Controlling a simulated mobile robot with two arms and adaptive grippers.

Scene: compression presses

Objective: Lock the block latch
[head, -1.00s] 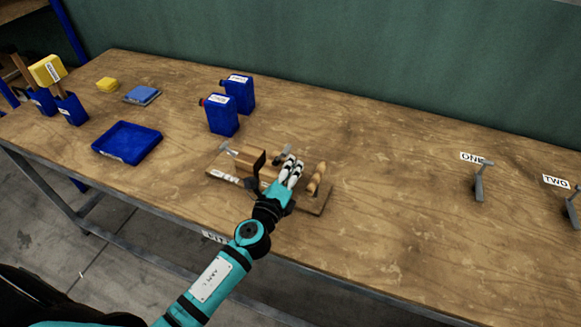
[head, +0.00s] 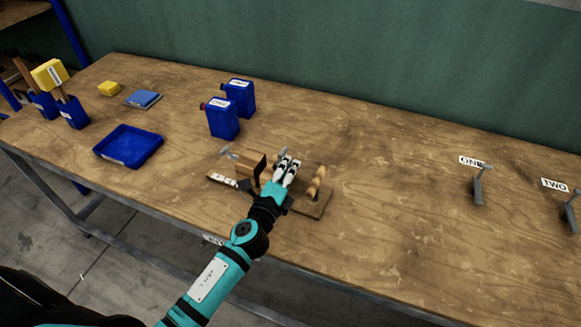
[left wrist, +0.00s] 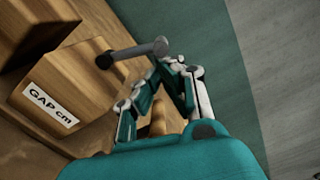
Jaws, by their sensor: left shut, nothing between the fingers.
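A wooden press (head: 312,205) with blocks on a flat base stands near the table's front edge in the head view. A small grey metal lever (head: 283,151) shows just behind my fingers. In the left wrist view, a grey rod (left wrist: 140,50) with a dark collar sticks out from a wooden block (left wrist: 62,85) labelled "GAP cm". I cannot tell for sure which part is the latch. My left gripper (head: 288,161) is shut and empty above the press. Its fingertips (left wrist: 174,64) are close to the rod's free end; contact is unclear. My right gripper is out of view.
Two blue canisters (head: 222,120) stand behind the press. A blue tray (head: 128,145) lies to the left. Grey levers labelled ONE (head: 478,186) and TWO (head: 572,212) are at the right. The table between the press and lever ONE is clear.

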